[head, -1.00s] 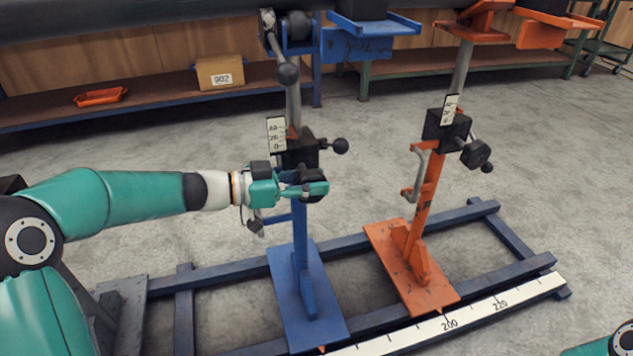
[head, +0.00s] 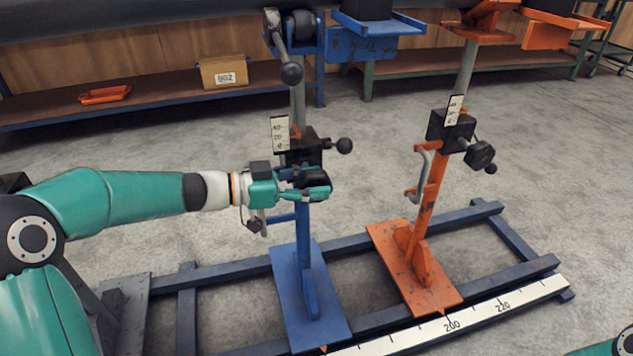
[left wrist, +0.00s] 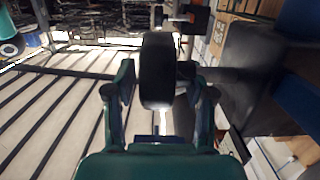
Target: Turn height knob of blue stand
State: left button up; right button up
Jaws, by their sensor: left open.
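The blue stand (head: 304,250) stands upright on its blue base plate, left of the orange stand. Its black height knob (head: 314,177) is on the near side, below the black clamp block. My left gripper (head: 318,190) reaches in from the left at the knob and partly hides it. In the left wrist view, the knob (left wrist: 157,68) shows as a dark disc between the two spread fingers (left wrist: 163,95). The gripper is open, with a finger on each side of the knob; I cannot tell whether either touches it. My right gripper is out of view.
A scale plate (head: 280,134) and a ball-ended lever (head: 343,146) sit on the stand just above my gripper. The orange stand (head: 427,205) is to the right. Dark floor rails (head: 215,265) run beneath. Open concrete floor lies behind.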

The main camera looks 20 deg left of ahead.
pick_arm(q)
jog(key=v, duration=1.1)
jog(key=shift+s+a, duration=0.15)
jog(key=shift+a, duration=0.1)
